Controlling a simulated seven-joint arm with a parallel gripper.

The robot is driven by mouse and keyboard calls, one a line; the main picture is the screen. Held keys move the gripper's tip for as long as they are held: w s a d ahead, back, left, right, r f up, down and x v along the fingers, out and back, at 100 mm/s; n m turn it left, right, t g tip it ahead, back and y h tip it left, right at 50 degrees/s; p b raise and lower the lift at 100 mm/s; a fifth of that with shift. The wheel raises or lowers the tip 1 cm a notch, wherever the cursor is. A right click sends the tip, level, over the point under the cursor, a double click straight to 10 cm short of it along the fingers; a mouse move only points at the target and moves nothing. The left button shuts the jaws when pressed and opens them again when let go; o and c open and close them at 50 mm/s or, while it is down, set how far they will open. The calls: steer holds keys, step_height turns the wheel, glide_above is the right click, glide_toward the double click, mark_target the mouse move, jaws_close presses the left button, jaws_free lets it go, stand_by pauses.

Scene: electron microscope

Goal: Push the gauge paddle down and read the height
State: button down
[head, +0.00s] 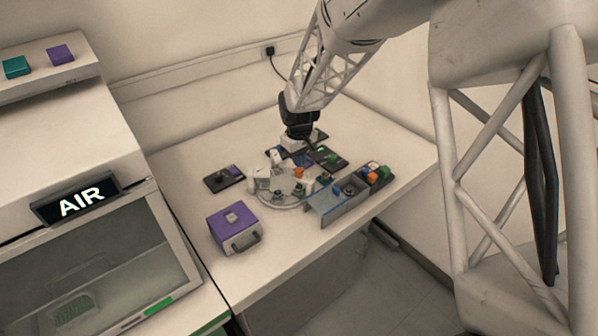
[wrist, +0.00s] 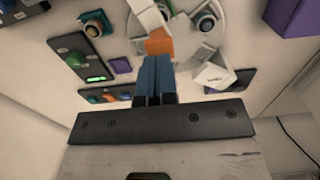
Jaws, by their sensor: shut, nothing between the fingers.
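My gripper (head: 312,152) points down over the back of the round instrument plate (head: 290,206) on the white table. In the wrist view its two blue fingers (wrist: 157,60) are shut together with nothing between them. Just beyond the fingertips is an orange block (wrist: 159,43) below a white piece (wrist: 150,18); it also shows in the head view (head: 298,173). I cannot tell whether this orange block is the gauge paddle, or whether the fingers touch it. A small lit green readout (wrist: 97,79) sits on a dark panel with a green knob; its digits are too small to read.
A purple case (head: 233,230) with a handle stands front left. A cabinet with an AIR sign (head: 80,200) is at the left.

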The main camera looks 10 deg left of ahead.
steer(key=shift+f, duration=1.5)
stand_by(1.0)
steer(key=shift+r, duration=3.55)
steer(key=shift+d+r, duration=0.1)
